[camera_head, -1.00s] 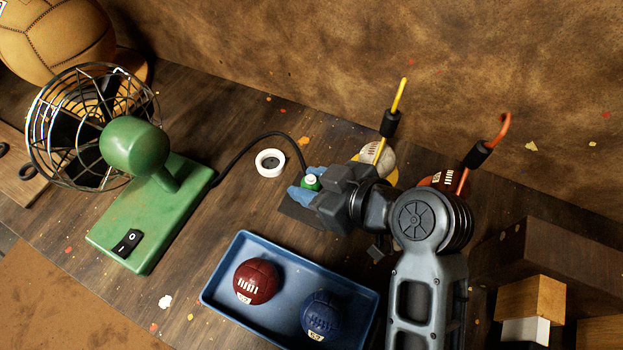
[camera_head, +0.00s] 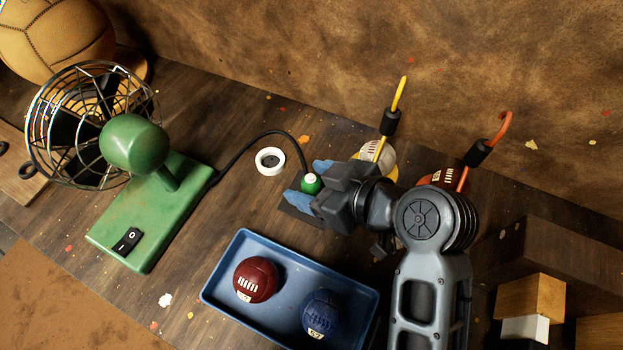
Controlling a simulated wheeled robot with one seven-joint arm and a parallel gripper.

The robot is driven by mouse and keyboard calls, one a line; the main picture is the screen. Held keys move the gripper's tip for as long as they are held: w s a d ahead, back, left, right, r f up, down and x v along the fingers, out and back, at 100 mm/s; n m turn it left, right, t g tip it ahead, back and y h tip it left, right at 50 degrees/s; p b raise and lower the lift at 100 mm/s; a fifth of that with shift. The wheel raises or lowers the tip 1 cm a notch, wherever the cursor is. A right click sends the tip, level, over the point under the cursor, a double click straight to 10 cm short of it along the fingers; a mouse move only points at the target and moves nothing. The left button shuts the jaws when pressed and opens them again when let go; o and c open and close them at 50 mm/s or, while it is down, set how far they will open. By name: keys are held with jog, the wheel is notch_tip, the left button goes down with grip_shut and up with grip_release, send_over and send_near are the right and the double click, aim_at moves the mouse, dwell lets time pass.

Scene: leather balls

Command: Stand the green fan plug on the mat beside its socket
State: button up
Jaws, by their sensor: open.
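The green plug (camera_head: 311,184) with a white top stands on the dark mat (camera_head: 294,213), between the blue fingertips of my gripper (camera_head: 309,182). The fingers are open, one on each side of the plug. The black cord runs from the plug's area back to the green fan (camera_head: 150,215). The white round socket (camera_head: 270,161) lies on the table to the upper left of the plug, apart from it, with its dark middle uncovered. Much of the mat is hidden under my gripper.
A blue tray (camera_head: 226,307) with a red ball (camera_head: 255,279) and a blue ball (camera_head: 322,314) sits in front of my gripper. A white ball (camera_head: 378,152) and a reddish ball stand behind my arm, near upright yellow and orange rods. Wooden blocks (camera_head: 537,297) are at right.

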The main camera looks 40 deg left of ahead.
jog(key=v, duration=1.1)
jog(key=shift+d+b, duration=0.3)
jog(key=shift+b, duration=0.15)
jog(key=shift+r, duration=0.1)
